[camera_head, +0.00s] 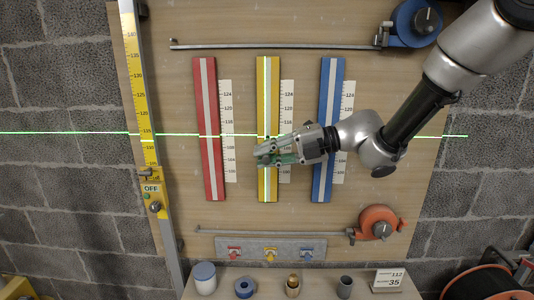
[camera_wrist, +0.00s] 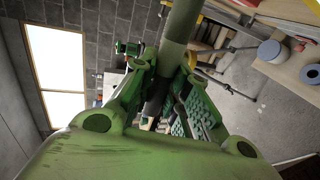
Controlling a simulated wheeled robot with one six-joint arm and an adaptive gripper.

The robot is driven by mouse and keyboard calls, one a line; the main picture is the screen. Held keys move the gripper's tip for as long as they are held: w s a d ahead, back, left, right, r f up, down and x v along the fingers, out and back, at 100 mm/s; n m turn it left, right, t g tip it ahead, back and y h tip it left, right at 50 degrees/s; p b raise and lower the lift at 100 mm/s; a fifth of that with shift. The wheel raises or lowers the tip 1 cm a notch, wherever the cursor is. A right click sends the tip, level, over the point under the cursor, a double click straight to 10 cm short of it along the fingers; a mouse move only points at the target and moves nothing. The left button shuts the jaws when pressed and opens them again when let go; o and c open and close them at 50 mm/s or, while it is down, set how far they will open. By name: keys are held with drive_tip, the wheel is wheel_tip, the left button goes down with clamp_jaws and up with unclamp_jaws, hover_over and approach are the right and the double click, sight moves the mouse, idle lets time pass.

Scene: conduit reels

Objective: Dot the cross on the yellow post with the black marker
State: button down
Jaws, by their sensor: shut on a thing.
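The yellow post (camera_head: 268,92) stands upright on the board between the red and blue posts, with a pale stripe down its middle. A level green light line crosses it, and a thin upright green line runs down its stripe; they meet just above my gripper. My gripper (camera_head: 263,154), with green fingers, lies in front of the post's lower half and hides part of it. It is shut on a dark rod, the black marker (camera_wrist: 178,32), which shows between the fingers in the wrist view. I cannot make out its tip in the head view.
The red post (camera_head: 208,120) and blue post (camera_head: 331,75) flank it, with number scales beside each. A yellow ruled mast (camera_head: 140,80) stands left. A blue reel (camera_head: 417,20) and an orange reel (camera_head: 378,223) are at right. A shelf (camera_head: 320,287) below holds small containers and a number card.

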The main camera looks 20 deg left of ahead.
drive_tip(key=s+d, duration=0.1)
drive_tip(key=s, duration=0.5)
drive_tip(key=shift+s+d, duration=0.15)
drive_tip(key=shift+d, duration=0.1)
idle(0.3)
